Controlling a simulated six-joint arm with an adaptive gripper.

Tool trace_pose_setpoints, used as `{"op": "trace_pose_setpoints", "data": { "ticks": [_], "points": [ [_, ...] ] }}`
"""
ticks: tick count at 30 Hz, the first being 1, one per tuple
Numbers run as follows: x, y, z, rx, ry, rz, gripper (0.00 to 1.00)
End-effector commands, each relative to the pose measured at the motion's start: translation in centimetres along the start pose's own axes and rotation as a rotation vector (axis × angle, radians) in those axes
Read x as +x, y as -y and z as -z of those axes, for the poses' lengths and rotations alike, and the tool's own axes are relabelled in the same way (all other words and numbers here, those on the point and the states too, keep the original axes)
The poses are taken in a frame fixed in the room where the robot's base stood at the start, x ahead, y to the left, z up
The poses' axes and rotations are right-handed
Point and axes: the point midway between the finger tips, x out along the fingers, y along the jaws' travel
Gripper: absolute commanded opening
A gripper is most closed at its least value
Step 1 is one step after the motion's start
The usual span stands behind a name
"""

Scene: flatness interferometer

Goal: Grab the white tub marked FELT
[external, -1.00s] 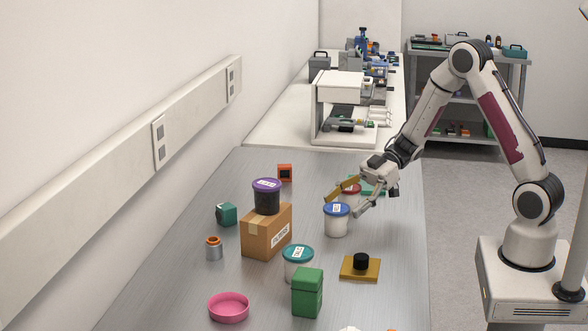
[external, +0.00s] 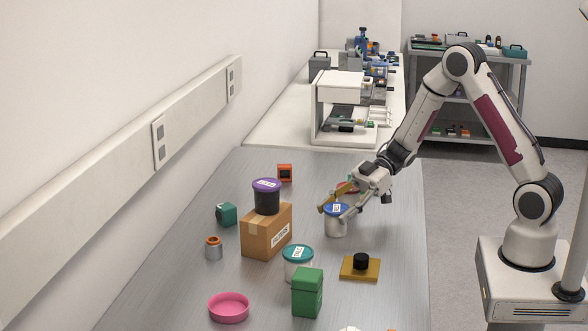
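A white tub with a blue lid (external: 336,228) stands on the grey bench; the print on its lid label is too small to read. My gripper (external: 332,212) reaches in from the right with its fingers spread, at the height of this lid. One finger is toward the far left of the lid and the other crosses in front of its near right side. I cannot tell whether they touch the tub.
A cardboard box (external: 262,238) carries a dark tub with a purple lid (external: 267,198). A green block (external: 307,296), a pink dish (external: 228,308) and a yellow plate with a black knob (external: 349,273) stand nearer. A red item is partly hidden behind my gripper.

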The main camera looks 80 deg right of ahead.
Motion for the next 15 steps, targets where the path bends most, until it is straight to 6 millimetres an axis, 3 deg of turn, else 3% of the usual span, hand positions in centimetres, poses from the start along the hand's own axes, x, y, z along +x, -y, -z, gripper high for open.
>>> {"op": "trace_pose_setpoints", "data": {
  "ticks": [2, 15],
  "points": [
    [0.0, 0.0, -0.01, 0.0, 0.0, 0.0, 0.29],
    [-0.11, -0.01, 0.26, -0.001, 0.0, 0.0, 0.28]
  ]
}}
